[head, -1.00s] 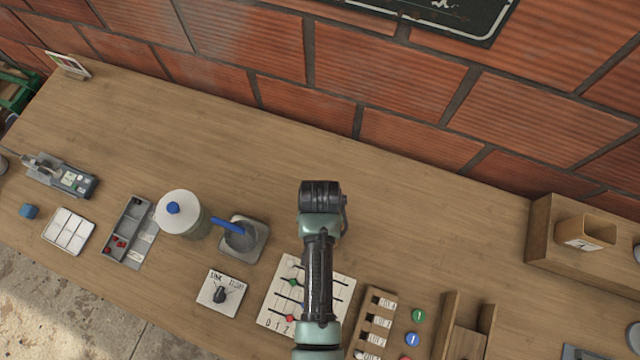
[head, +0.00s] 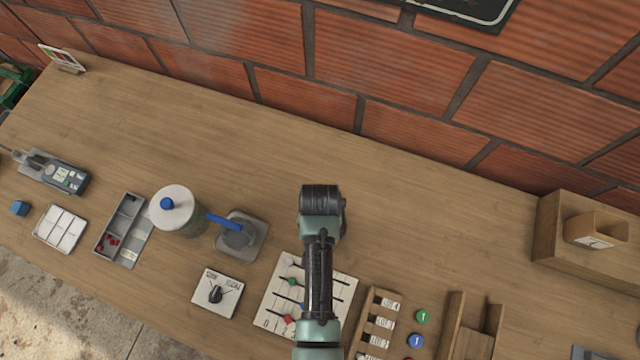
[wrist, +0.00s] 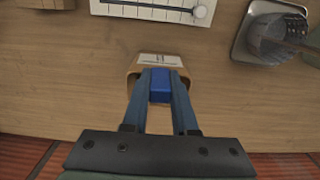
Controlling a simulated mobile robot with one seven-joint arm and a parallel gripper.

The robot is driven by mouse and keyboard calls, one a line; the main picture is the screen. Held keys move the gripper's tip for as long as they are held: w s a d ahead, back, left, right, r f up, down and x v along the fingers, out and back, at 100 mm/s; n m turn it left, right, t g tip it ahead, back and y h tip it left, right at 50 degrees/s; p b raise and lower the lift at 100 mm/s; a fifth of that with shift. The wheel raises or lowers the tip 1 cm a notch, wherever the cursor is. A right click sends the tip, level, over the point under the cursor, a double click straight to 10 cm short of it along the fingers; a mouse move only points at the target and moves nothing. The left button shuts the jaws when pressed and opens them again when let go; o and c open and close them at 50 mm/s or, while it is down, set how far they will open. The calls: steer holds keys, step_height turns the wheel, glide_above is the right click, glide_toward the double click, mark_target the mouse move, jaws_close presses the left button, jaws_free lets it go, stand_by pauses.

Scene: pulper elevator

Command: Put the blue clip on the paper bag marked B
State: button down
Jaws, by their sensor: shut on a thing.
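My gripper (wrist: 160,76) points down over the bench in the wrist view, shut on the blue clip (wrist: 160,90) between its fingers. Just past the fingertips is a tan paper container (wrist: 133,65) with a white label, which looks like a paper bag. Its letter is not readable. The fingers overlap its near side, and I cannot tell whether the clip touches it. In the head view my arm hides the gripper, the clip and this container. Another tan, open-topped container (head: 598,227) with a white label sits at the right; its mark is unreadable too.
A slider board (head: 267,315) lies by my arm, and a grey mortar-like bowl (head: 238,240) with a blue handle is left of it. A lidded jar (head: 175,212) stands further left.

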steer(key=shift+s+f+b, duration=0.35)
steer(key=shift+f+b, duration=0.05)
steer(key=shift+f, duration=0.2)
steer(key=shift+s+f+b, duration=0.3)
steer(key=shift+f+b, duration=0.05)
steer(key=shift+f, duration=0.25)
steer(key=c, duration=0.6)
jaws_free()
steer(key=r, duration=0.9)
steer(key=w+r+b, duration=0.1)
steer(key=r, duration=0.3)
steer(key=shift+r, duration=1.1)
